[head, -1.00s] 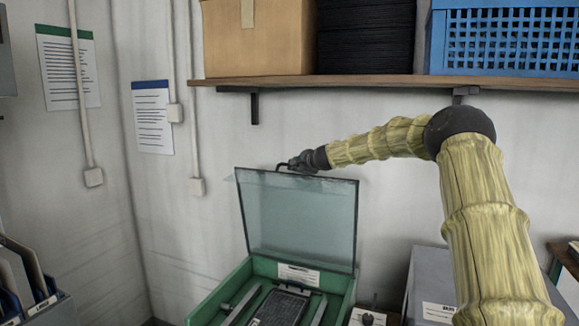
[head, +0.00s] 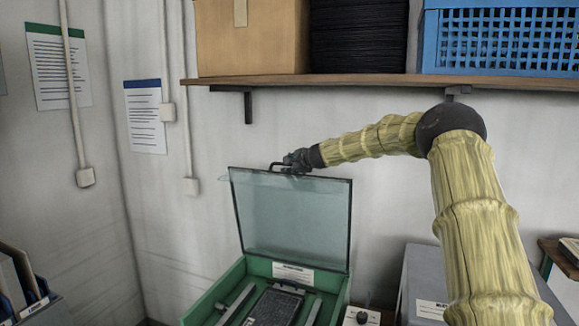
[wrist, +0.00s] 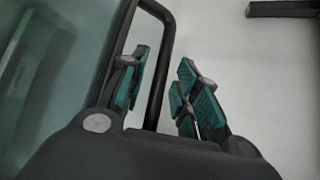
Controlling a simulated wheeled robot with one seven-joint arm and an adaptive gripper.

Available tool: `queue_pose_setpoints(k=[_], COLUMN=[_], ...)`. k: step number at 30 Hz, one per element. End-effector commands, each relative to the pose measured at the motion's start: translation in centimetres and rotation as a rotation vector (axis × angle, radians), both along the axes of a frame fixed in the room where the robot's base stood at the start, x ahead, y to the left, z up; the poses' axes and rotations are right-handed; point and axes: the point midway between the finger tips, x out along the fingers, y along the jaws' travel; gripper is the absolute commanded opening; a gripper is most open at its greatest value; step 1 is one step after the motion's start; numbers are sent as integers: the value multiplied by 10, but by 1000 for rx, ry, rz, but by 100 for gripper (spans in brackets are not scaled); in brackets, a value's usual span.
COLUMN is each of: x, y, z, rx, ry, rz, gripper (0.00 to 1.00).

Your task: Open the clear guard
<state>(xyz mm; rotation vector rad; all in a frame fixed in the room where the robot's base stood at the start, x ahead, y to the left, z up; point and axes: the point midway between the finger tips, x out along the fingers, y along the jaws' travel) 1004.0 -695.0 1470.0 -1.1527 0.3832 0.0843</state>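The clear guard (head: 292,222) is a dark-edged, greenish see-through panel. It stands raised, close to upright, at the back of a green tray box (head: 233,280). Its dark handle (head: 276,166) is at the top edge. My gripper (head: 287,163) is at this handle. In the wrist view, my gripper (wrist: 160,90) has its teal-padded fingers spread apart. Whether the left finger touches the bar I cannot tell.
A wooden shelf (head: 350,81) with a cardboard box (head: 250,40) and a blue crate (head: 500,40) is above my arm. A grey box (head: 420,285) stands right of the tray. The white wall is close behind the guard.

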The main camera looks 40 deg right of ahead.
Motion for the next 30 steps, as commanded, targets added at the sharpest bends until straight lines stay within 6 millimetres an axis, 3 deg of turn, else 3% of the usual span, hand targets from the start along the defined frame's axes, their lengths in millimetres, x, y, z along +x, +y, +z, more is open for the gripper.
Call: queue_pose_setpoints(k=[30], x=[-91], y=[14], z=[34], rx=[0], ry=[-2], rz=[1], gripper=[34])
